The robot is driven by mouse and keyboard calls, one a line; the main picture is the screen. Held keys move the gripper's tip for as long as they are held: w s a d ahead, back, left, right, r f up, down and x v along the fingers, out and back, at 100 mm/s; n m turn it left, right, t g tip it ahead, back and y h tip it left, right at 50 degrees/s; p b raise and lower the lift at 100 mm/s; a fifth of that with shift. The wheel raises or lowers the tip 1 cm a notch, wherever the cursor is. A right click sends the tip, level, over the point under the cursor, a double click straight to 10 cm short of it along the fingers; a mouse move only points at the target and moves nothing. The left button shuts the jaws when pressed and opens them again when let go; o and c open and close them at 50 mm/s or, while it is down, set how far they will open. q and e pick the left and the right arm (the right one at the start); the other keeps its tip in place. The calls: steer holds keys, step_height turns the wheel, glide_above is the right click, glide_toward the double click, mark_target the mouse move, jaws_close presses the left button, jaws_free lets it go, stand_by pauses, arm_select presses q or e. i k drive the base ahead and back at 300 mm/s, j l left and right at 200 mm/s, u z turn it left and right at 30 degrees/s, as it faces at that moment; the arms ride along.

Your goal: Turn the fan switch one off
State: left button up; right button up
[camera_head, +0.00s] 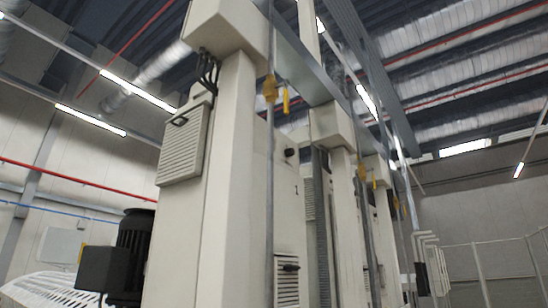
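A small dark knob-like part (291,152) sits on the upper side panel of the nearest tall cream cabinet (232,170). A small mark like the number 1 (297,190) is on the panel below it. I cannot tell for sure whether this knob is fan switch one, or which way it is turned. Neither of my grippers shows in the head view.
A grey vertical pipe (269,200) with a yellow fitting (270,88) runs close in front of the cabinet. A dark motor (135,245) stands at the lower left. More cream cabinets (342,220) line up behind to the right, and a mesh fence (500,265) is at the far right.

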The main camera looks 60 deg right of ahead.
mark_target(289, 152)
steer(key=k+l+u, duration=0.2)
steer(key=l, duration=0.2)
steer(key=l+u, duration=0.25)
steer(key=l, duration=0.2)
steer(key=k+l+u, duration=0.2)
steer(key=l, duration=0.2)
steer(key=k+l+u, duration=0.2)
steer(key=l, duration=0.15)
steer(key=k+l, duration=0.2)
steer(key=l, duration=0.2)
steer(key=k+l+u, duration=0.1)
steer(key=l, duration=0.3)
steer(key=k+l, duration=0.25)
steer(key=l, duration=0.15)
steer(key=k+l+u, duration=0.1)
steer(key=l, duration=0.25)
steer(key=k, duration=0.1)
